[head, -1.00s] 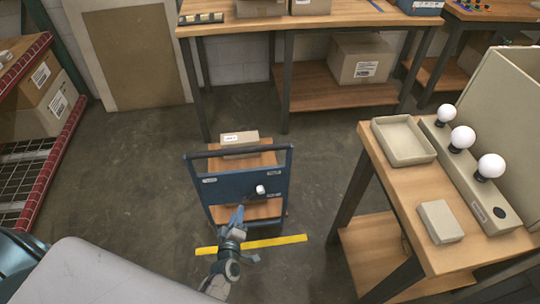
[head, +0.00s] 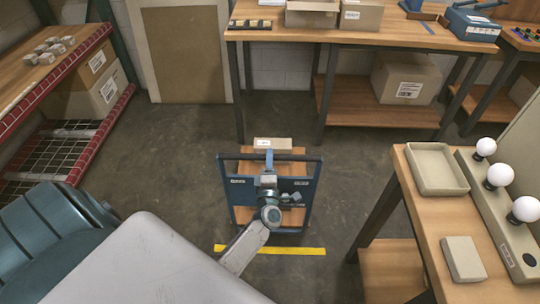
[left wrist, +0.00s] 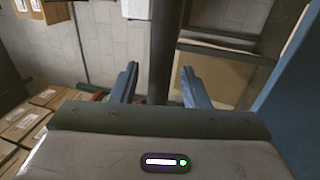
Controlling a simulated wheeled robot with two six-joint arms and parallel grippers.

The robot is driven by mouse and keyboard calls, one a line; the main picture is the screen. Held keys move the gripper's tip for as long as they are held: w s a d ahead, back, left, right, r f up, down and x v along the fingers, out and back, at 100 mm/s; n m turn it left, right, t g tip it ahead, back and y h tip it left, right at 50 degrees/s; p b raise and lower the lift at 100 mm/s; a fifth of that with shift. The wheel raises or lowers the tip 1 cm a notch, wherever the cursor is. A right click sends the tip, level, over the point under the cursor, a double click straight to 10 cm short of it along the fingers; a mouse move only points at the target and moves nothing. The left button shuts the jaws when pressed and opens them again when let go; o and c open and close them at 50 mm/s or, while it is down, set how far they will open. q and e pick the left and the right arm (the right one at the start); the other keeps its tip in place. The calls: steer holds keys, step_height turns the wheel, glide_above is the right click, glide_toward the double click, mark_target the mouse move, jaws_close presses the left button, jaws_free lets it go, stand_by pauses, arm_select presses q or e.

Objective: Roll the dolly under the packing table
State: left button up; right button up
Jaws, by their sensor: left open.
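The dolly (head: 239,191) stands on the floor in the middle of the head view, with a blue front panel, a dark handle bar and wooden decks. A small carton (head: 273,144) is on it. The packing table (head: 345,37) is behind it, with an open bay between its legs at the left and a lower shelf at the right. My left gripper (head: 269,158) is at the handle bar. In the left wrist view its fingers (left wrist: 158,84) are apart, with the dark handle bar (left wrist: 163,45) between them; contact cannot be told. My right gripper is out of view.
A yellow floor strip (head: 290,250) lies in front of the dolly. A bench (head: 410,205) with a tray and bulbs stands at the right. A red-edged rack (head: 85,160) is at the left. Floor between dolly and packing table is clear.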

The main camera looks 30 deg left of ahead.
arm_select(q)
steer(key=shift+w+a+r, duration=0.1)
steer(key=shift+w+a, duration=0.2)
steer(key=shift+w, duration=0.2)
jaws_close()
